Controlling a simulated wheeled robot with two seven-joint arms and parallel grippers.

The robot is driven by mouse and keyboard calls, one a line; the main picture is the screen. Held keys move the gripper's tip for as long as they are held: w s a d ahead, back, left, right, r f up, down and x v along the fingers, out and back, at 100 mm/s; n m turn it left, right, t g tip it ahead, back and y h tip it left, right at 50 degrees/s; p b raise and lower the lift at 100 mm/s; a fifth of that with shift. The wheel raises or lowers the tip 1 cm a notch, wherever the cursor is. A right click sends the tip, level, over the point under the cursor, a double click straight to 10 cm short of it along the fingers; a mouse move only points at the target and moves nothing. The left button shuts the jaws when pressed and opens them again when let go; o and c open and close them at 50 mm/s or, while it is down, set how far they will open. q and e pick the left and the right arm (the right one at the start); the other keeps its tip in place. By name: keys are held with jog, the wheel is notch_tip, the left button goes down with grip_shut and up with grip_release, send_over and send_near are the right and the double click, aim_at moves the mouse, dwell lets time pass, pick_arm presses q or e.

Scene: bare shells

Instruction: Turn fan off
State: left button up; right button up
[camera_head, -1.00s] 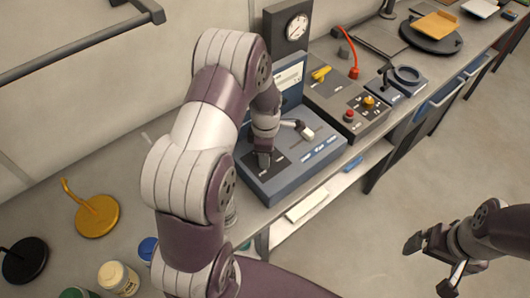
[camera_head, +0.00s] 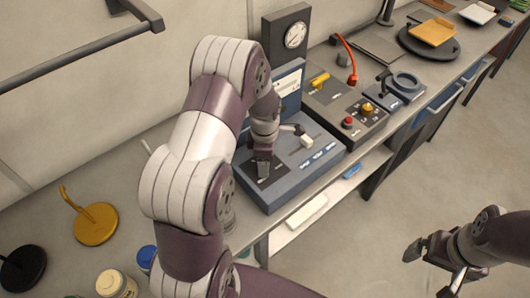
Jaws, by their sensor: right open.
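No fan is plainly recognisable in view. A blue-grey control box (camera_head: 318,171) stands on the bench, with an upright display panel (camera_head: 288,82) at its back. A lever with a white knob (camera_head: 306,141) and small blue-and-white labelled parts are on its top. My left gripper (camera_head: 263,174) points down at the dark patch on the box's left part. Its fingers are small and partly hidden, so I cannot tell their opening or whether they touch. My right gripper (camera_head: 430,268) is open and empty over the floor at the lower right, away from the bench.
Behind the box stands a dark gauge unit (camera_head: 273,38). To its right are a grey panel with a red button (camera_head: 348,121) and a yellow handle (camera_head: 319,80). A yellow disc stand (camera_head: 95,224) and jars (camera_head: 115,284) are at left. A shelf lies below the bench.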

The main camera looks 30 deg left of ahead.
pick_arm(q)
notch_tip(320, 180, up, 12)
jog(key=b, duration=0.2)
jog(key=shift+r, duration=0.15)
jog(key=s+d+f+m, duration=0.1)
jog(key=s+d+m, duration=0.3)
jog(key=s+m, duration=0.3)
jog(key=s+d+f+m+t, duration=0.1)
jog(key=s+d+m, duration=0.3)
jog(key=m, duration=1.1)
jog(key=s+f, duration=0.1)
jog(key=s, duration=0.2)
jog(key=shift+d+m, duration=0.2)
jog(key=shift+m, duration=0.2)
jog(key=shift+w, duration=0.2)
jog(key=shift+s, duration=0.1)
